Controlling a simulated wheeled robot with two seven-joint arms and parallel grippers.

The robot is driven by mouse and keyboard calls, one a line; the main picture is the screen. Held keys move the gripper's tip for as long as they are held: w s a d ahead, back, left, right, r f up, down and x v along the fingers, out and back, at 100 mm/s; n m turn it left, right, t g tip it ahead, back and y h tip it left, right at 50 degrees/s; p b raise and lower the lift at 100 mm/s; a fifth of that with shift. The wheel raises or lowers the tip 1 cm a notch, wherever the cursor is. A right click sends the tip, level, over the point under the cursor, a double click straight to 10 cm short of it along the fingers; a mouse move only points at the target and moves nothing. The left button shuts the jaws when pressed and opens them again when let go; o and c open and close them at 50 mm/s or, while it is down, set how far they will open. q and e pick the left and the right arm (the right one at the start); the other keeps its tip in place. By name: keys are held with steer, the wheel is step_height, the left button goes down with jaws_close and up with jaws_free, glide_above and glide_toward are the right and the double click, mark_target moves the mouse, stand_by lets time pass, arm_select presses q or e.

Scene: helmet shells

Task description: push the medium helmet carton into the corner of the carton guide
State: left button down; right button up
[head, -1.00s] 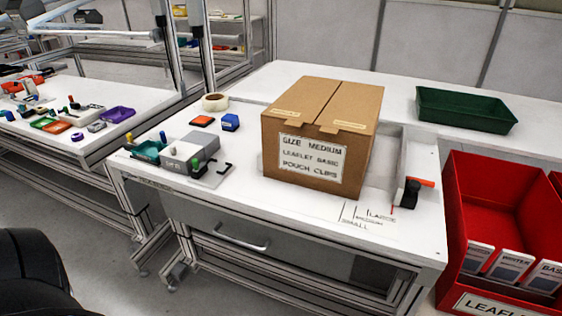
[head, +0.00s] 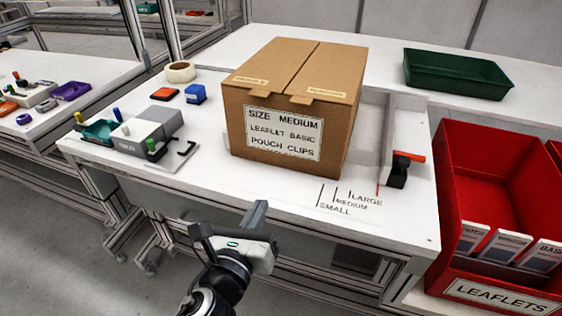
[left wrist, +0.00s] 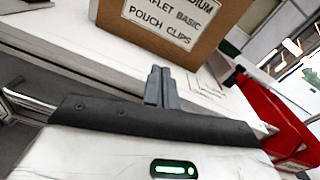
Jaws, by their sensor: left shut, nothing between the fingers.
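The medium helmet carton (head: 290,95) is a closed brown box with a white label reading SIZE MEDIUM, LEAFLET BASIC, POUCH CLIPS. It stands on the white table. The carton guide (head: 405,135) is a low white wall to its right and behind, with a black and orange clamp (head: 401,168) at its front end. A gap shows between carton and right wall; the rear contact is hidden. My left gripper (head: 258,213) is shut and empty in front of the table's front edge, apart from the carton. In the left wrist view its fingers (left wrist: 160,86) are together below the carton (left wrist: 165,25).
Printed size lines (head: 345,198) mark the table before the guide. A grey fixture (head: 150,130), an orange block (head: 166,94), a blue block (head: 196,94) and a tape roll (head: 180,71) lie left. A green tray (head: 455,73) is behind right; a red leaflet bin (head: 490,210) is right.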

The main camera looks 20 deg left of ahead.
mark_target(286, 149)
arm_select(q)
steer(key=w+m, duration=0.1)
steer(key=w, duration=0.3)
steer(key=w+p, duration=0.1)
steer(key=w, duration=0.4)
steer(key=w+r+m, duration=0.1)
steer(key=w, duration=0.4)
steer(key=shift+w+r+m+t, duration=0.1)
steer(key=shift+w+m+t, duration=0.15)
steer(key=shift+m+t, duration=0.05)
